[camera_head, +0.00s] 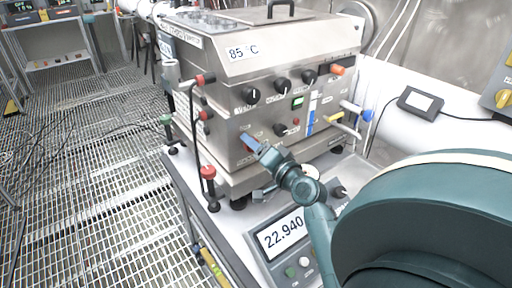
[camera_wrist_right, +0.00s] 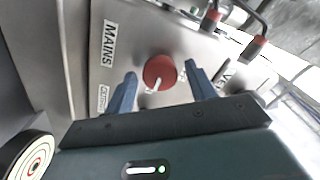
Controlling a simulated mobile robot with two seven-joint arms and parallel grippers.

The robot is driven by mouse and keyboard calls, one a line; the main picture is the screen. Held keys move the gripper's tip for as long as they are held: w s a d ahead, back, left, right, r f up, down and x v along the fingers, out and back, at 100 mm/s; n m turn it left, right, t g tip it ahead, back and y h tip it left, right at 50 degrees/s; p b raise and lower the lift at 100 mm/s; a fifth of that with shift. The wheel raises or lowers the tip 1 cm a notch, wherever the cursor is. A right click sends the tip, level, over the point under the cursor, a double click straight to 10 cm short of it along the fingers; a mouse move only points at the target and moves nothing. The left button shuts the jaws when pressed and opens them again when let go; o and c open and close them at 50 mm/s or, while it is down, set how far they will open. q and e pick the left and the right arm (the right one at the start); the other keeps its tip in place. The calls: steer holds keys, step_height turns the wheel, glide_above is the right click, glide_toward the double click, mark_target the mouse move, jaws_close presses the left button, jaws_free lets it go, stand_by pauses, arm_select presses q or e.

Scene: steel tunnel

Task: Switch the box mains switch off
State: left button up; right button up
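The steel box (camera_head: 275,75) stands on a bench in the head view, with knobs and switches on its front face. In the right wrist view the mains switch (camera_wrist_right: 160,71) is a round red knob with a pale pointer, beside a label reading MAINS (camera_wrist_right: 108,43). My right gripper (camera_head: 252,143) is at the lower front of the box; in the head view it mostly hides the switch. The right wrist view shows the gripper (camera_wrist_right: 160,74) open, one blue finger on each side of the knob, with gaps visible. My left gripper is not in view.
A scale with a display reading 22.940 (camera_head: 284,234) stands in front of the box. Red-capped hose fittings (camera_head: 208,173) stick out at the box's left. Grated floor (camera_head: 90,170) lies open at the left.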

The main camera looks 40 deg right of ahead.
steer(key=c, duration=0.9)
steer(key=shift+o, duration=0.2)
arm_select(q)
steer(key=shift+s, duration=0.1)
arm_select(e)
steer(key=shift+n, duration=0.4)
arm_select(q)
steer(key=p, duration=0.1)
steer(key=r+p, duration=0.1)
steer(key=p, duration=0.1)
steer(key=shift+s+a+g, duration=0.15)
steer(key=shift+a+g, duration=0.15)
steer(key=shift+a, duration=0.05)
arm_select(e)
steer(key=n, duration=1.7)
steer(key=shift+a, duration=0.1)
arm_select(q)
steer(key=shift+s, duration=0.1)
